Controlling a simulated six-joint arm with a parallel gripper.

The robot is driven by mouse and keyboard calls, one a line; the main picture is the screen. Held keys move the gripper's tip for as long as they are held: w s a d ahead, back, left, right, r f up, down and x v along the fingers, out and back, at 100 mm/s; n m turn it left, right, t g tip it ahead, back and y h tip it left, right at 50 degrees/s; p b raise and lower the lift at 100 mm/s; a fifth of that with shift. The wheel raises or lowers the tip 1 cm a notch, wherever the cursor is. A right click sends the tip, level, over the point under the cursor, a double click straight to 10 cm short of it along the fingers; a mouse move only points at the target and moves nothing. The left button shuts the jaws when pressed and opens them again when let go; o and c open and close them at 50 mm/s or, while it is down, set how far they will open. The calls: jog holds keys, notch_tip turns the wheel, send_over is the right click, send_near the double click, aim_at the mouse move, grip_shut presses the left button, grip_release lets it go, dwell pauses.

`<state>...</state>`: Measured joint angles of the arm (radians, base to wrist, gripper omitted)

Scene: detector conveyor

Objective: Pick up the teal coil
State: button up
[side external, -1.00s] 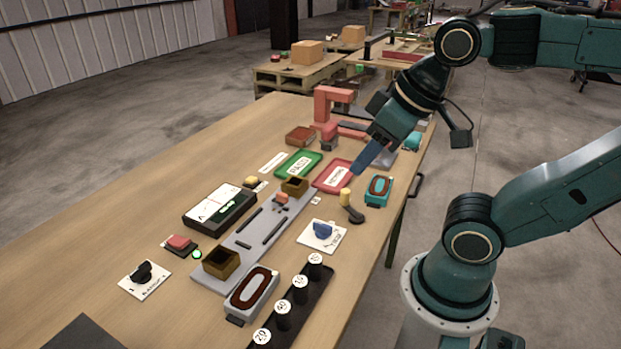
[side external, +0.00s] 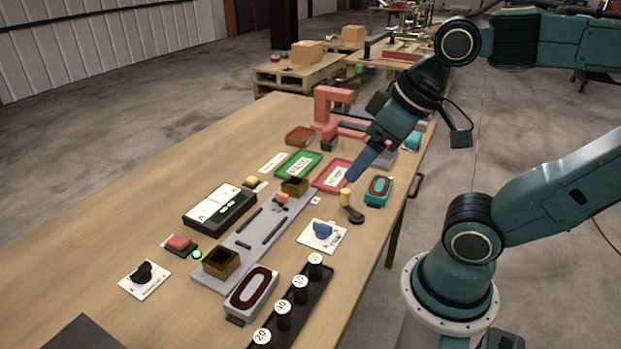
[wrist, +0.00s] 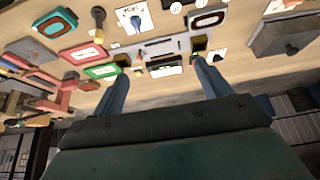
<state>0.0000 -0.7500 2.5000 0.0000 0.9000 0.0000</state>
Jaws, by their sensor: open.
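The teal coil (side external: 389,183), a teal block with a dark red oval ring on top, lies near the table's right edge in the side view. It also shows at the upper left of the wrist view (wrist: 57,13). My gripper (side external: 352,177) is above the table, up and left of the coil in the side view and apart from it. In the wrist view my gripper (wrist: 160,68) has its two blue fingers spread wide with nothing between them. The teal coil lies outside the fingers, to the left.
A yellow-topped lever (side external: 346,199) stands just left of the teal coil. Red (side external: 331,188) and green (side external: 288,169) trays lie nearby. A pink frame (side external: 322,105) rises behind. A pale grey coil block (side external: 237,309) and black numbered cylinders (side external: 283,317) are at the front. The left tabletop is clear.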

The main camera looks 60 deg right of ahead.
dwell(0.3)
jog(key=m+g, duration=0.6)
jog(key=m, duration=1.1)
send_over(380, 186)
jog(key=shift+s+f, duration=0.1)
jog(key=shift+f, duration=9.6)
jog(key=shift+f, duration=0.1)
jog(key=shift+d+f, duration=0.1)
jog(key=shift+f, duration=2.45)
